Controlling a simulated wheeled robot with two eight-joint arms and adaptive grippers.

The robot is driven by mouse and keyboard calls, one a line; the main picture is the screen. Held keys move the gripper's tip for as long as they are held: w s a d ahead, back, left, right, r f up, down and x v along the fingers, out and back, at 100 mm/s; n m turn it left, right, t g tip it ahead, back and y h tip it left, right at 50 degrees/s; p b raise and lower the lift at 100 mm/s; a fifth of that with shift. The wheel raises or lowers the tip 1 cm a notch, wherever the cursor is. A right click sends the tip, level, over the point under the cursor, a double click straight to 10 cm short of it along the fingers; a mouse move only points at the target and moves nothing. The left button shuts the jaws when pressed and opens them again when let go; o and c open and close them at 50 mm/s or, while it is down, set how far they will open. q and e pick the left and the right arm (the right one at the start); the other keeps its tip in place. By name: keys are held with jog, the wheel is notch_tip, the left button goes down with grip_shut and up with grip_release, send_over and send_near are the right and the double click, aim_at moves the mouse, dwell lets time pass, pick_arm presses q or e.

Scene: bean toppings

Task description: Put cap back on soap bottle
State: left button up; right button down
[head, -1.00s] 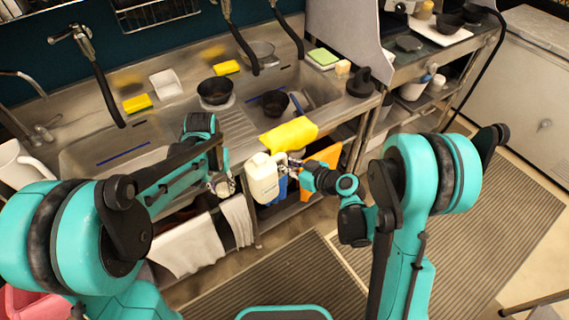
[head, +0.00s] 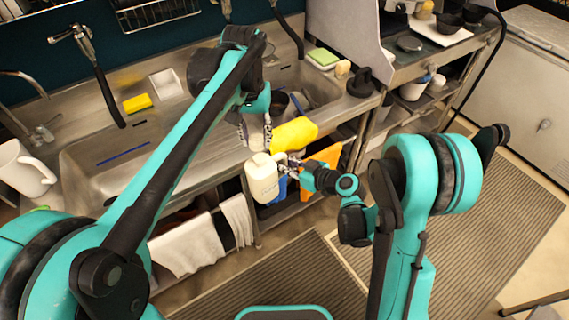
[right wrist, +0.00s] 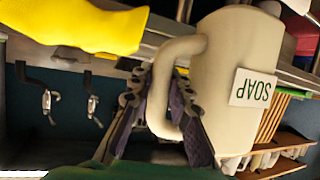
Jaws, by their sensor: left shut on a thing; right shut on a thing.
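The cream soap bottle (head: 263,184) is held upright in front of the sink counter. My right gripper (head: 290,166) is shut on its handle from the right. The right wrist view shows the fingers (right wrist: 165,115) around the handle of the soap bottle (right wrist: 225,85), whose SOAP label appears upside down. My left gripper (head: 256,149) points down just above the bottle's top, its two fingers close to it. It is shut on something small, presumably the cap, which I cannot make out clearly. I cannot tell whether it touches the bottle's mouth.
The sink counter (head: 215,165) is close beyond. White towels (head: 188,245) hang below it. A white pitcher (head: 22,170) stands at the far left. The floor in front is free.

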aim_at(259, 158)
pick_arm(q)
jog(key=shift+f, duration=0.1)
jog(key=shift+f, duration=1.95)
jog(key=shift+f, duration=0.85)
jog(key=shift+f, duration=0.55)
